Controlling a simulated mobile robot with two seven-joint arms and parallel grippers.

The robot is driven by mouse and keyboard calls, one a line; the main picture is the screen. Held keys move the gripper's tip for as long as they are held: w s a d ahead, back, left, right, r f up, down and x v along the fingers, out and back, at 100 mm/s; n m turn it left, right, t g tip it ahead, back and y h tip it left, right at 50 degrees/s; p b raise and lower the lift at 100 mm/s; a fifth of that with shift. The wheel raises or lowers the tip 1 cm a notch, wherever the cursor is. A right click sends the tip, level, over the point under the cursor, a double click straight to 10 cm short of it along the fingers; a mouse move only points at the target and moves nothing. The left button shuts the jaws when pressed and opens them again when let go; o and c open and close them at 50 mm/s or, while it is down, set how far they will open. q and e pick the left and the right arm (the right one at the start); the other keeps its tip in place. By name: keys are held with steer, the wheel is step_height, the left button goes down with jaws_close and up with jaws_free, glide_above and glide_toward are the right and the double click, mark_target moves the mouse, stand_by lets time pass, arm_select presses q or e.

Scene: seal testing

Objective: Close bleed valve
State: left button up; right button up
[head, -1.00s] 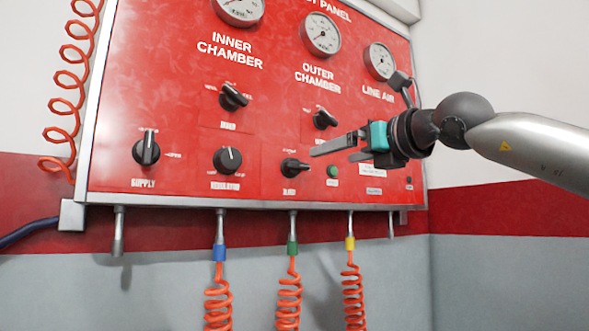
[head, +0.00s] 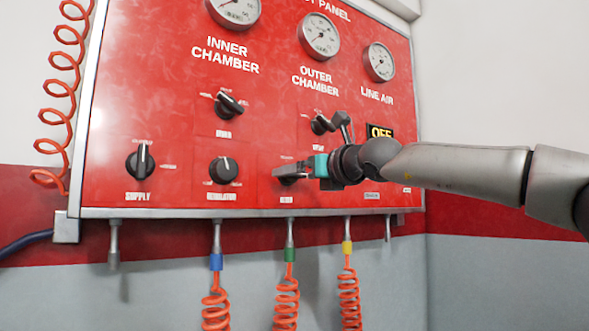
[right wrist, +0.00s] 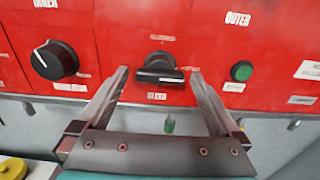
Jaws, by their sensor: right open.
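The knob between my fingers sits low on the red panel and is black; its small label is too blurred to read for certain as the bleed valve. In the right wrist view this knob (right wrist: 158,70) has its bar lying level, with a pale mark at the right end. My right gripper (right wrist: 159,85) is open, one finger at each side of the knob, with a gap to both ends. In the head view the right gripper (head: 290,171) is in front of the knob and mostly hides it. My left gripper is in neither view.
A black knob with a white line (head: 223,170) is to the left, the supply knob (head: 140,162) further left. The outer chamber knob (head: 321,124) is just above my gripper. A green button (right wrist: 241,71) lies right of the right finger. Coiled orange hoses (head: 286,303) hang below.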

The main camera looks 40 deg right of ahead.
steer(key=shift+w+d+p, duration=0.1)
steer(key=shift+w+p, duration=0.25)
steer(key=shift+w, duration=0.75)
steer(key=shift+c, duration=0.2)
steer(key=c, duration=1.3)
